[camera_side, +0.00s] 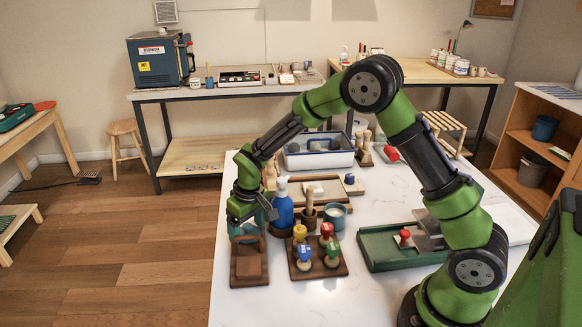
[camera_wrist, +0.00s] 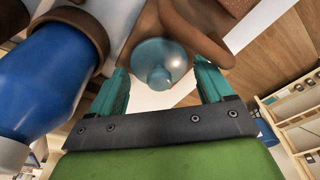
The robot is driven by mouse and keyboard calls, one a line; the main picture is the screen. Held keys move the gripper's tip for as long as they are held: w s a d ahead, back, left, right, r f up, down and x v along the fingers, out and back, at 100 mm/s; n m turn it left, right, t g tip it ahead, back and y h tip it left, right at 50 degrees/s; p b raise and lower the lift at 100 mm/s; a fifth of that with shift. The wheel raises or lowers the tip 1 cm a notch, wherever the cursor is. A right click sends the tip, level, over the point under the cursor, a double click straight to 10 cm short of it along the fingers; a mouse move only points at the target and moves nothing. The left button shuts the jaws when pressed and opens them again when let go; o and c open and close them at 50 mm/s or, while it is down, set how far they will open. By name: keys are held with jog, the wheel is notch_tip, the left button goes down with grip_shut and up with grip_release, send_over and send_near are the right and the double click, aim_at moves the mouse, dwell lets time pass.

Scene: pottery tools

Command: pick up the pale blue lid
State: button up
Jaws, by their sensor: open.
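The pale blue lid (camera_wrist: 158,57) is a shiny dome with a small knob facing my wrist camera. It shows between my gripper's teal fingers in the wrist view, against a brown wooden holder (camera_wrist: 196,30). My gripper (camera_side: 250,226) is open and points down over the brown wooden tray (camera_side: 249,271) in the side view. The fingers (camera_wrist: 166,80) stand on either side of the lid, with visible gaps; I cannot tell how far they reach down past it. In the side view the lid is largely hidden by the fingers and hard to make out.
A blue bottle (camera_side: 283,211) stands close to the right of my gripper and fills the left of the wrist view (camera_wrist: 45,75). A rack of colored-knob stamps (camera_side: 318,262), a teal cup (camera_side: 335,216) and a green tray (camera_side: 385,249) lie farther right. The front tabletop is clear.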

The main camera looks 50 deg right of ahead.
jog(key=shift+c, duration=0.3)
jog(key=c, duration=0.7)
jog(key=shift+r, duration=0.1)
